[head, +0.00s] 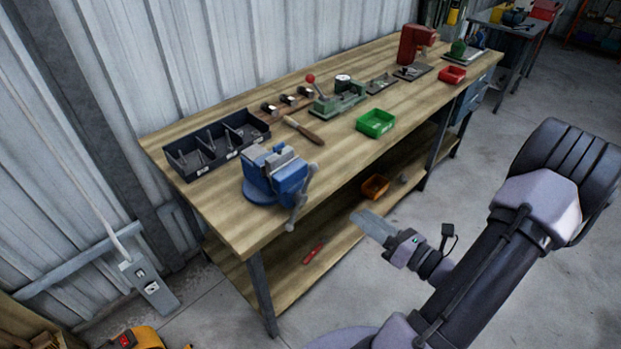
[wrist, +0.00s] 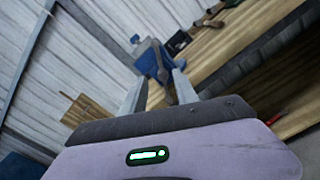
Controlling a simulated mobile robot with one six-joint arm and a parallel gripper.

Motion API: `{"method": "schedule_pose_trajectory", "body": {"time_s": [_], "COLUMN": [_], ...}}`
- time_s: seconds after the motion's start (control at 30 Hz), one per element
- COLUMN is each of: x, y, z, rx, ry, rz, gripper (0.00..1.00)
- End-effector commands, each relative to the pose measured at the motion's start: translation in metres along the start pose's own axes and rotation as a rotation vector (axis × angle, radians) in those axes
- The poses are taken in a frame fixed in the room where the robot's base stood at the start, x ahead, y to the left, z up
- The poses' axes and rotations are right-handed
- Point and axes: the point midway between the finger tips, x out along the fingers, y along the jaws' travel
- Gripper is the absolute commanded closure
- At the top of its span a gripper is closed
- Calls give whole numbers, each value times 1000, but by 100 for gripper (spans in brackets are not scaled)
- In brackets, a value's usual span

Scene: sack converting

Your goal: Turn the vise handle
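The blue vise (head: 272,176) is mounted at the near left corner of the wooden workbench. Its grey handle (head: 301,199) hangs at a slant on the vise's front side, past the bench edge. My gripper (head: 368,224) is in front of the bench, to the right of the handle and apart from it. In the wrist view my gripper (wrist: 160,78) has its two fingers spread with nothing held. The vise (wrist: 150,58) and its handle (wrist: 161,68) appear ahead, between and beyond the fingertips.
The workbench (head: 225,212) carries a dark divided bin (head: 217,146), a green tray (head: 375,123), a file (head: 304,130) and a red press (head: 415,45). The lower shelf (head: 280,268) holds an orange bin (head: 375,187) and a red tool (head: 314,254).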

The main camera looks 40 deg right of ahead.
Motion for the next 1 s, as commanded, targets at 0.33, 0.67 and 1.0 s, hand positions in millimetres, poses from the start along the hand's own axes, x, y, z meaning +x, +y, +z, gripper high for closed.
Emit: {"method": "schedule_pose_trajectory", "body": {"time_s": [0.33,0.67,1.0], "x": [105,158,160], "y": [3,3,4], "z": [-5,-2,-2], "rx": [-6,-4,-3], "ry": [9,6,6], "rz": [13,7,7], "gripper": [65,65,72]}}
